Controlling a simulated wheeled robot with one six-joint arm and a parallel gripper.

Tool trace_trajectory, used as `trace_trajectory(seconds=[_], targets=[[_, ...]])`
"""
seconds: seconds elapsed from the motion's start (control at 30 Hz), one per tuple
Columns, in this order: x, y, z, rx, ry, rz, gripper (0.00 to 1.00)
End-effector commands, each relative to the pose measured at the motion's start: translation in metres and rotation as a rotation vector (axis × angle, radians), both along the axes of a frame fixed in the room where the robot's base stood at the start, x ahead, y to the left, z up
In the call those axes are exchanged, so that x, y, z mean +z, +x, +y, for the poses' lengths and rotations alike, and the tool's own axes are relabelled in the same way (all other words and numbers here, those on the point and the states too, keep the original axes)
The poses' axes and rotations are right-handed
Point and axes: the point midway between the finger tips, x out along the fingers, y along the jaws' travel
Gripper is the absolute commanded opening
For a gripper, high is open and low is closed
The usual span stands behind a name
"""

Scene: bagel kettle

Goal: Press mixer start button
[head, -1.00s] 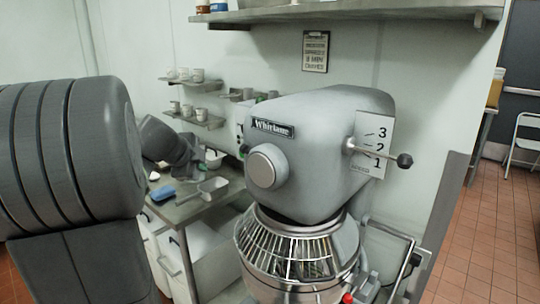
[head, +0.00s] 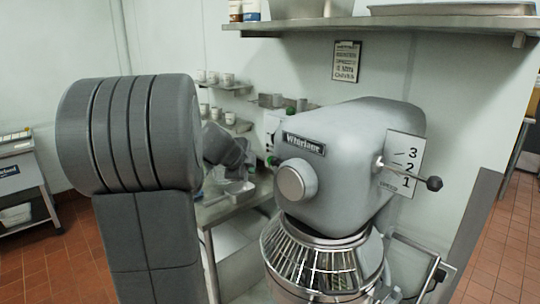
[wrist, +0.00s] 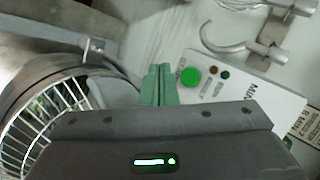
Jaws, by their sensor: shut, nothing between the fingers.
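The grey mixer (head: 350,150) stands right of my arm in the head view, with a wire guard (head: 318,268) over its bowl. In the wrist view, a white control box (wrist: 240,92) on the wall carries a large round green button (wrist: 190,76). A red-brown button (wrist: 213,70) and a small green one (wrist: 225,75) sit beside it. My gripper (wrist: 160,72) has its green fingers shut together and empty. In the picture, the fingertips are just left of the large green button; I cannot tell the depth gap. The head view does not clearly show my fingers.
The bowl guard (wrist: 60,110) is close on the left in the wrist view. A metal hook (wrist: 225,45) hangs above the control box. A steel table (head: 225,208) stands behind my arm, and a speed lever (head: 434,183) sticks out at the mixer's right.

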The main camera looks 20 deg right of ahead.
Motion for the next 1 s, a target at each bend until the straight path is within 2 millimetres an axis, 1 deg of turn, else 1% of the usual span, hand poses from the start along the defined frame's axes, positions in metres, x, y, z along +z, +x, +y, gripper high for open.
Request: trace_trajectory(seconds=[0.03, 0.2, 0.4, 1.0], targets=[[0.005, 0.002, -0.008, -0.004, 0.0, 0.004, 0.0], [0.0, 0.009, -0.027, -0.001, 0.0, 0.0, 0.0], [-0.001, 0.014, -0.04, 0.0, 0.001, 0.001, 0.0], [0.0, 0.015, -0.042, 0.001, 0.001, 0.0, 0.0]])
